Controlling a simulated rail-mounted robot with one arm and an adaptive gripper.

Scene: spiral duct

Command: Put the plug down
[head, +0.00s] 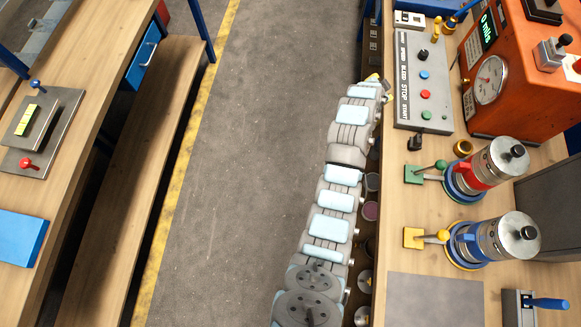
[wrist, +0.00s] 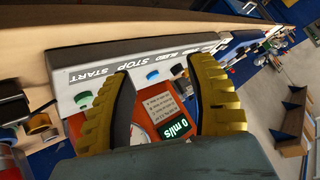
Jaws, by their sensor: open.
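My gripper (wrist: 160,68) is open, with two yellow ribbed fingers wide apart and nothing held between them. In the head view my gripper (head: 379,81) is small at the end of my arm, beside the left edge of the control panel. A small black piece (head: 415,141) that looks like the plug sits on the wooden bench just below the panel, apart from my gripper. A dark piece at the left edge of the wrist view (wrist: 12,108) may be the same one. A brass ring (head: 463,147) lies to its right and also shows in the wrist view (wrist: 38,122).
The grey control panel (head: 408,108) carries coloured buttons. An orange machine (head: 510,95) with a dial stands to its right. Two metal canisters (head: 500,161) (head: 508,238) stand on the right bench. A grey floor aisle (head: 260,110) separates it from the left bench (head: 95,75).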

